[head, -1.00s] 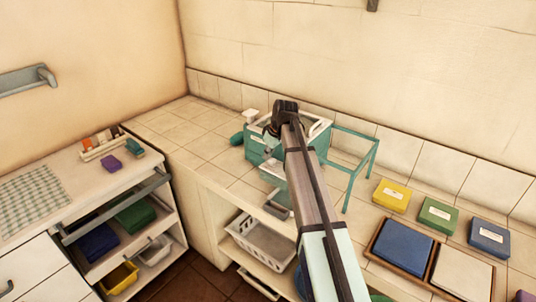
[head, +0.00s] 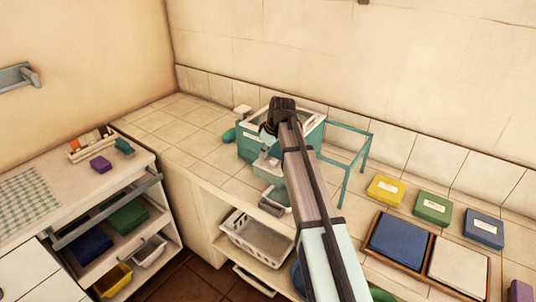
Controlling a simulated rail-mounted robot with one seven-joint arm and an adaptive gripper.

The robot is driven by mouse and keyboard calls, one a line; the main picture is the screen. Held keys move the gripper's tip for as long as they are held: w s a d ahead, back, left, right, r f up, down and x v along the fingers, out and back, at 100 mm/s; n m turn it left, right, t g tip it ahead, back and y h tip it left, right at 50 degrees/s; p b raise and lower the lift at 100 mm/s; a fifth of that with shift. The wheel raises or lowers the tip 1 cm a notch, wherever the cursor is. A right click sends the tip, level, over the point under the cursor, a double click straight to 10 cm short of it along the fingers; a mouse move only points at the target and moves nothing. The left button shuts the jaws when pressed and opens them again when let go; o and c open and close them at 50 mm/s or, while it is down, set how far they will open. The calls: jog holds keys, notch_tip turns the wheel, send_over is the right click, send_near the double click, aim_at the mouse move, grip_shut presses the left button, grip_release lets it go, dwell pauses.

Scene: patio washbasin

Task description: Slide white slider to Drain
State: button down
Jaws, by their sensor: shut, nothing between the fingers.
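A teal washbasin unit (head: 249,149) with a pale rim stands on the tiled counter against the back wall. My arm reaches over it from the front right and covers much of its right side. My gripper (head: 268,138) points down over the basin's front left part, with its fingers shut and nothing held. A small pale piece (head: 266,160) shows at the basin's front, just below the gripper; I cannot tell whether it is the white slider. The Drain marking cannot be made out. Whether the fingertips touch anything is too small to tell.
A teal frame (head: 357,165) stands right of the basin. Yellow (head: 385,190), green (head: 432,207) and blue (head: 484,229) boxes lie farther right. A white basket (head: 262,238) sits below. The counter's left part is clear.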

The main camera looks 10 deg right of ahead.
aim_at(268, 163)
jog(key=a+b+v, duration=0.1)
jog(key=b+v, duration=0.1)
jog(key=v, duration=0.7)
jog(key=shift+w+r+b, duration=0.3)
jog(key=shift+r+b, duration=0.05)
jog(key=shift+r, duration=0.2)
jog(key=shift+d+f, duration=0.1)
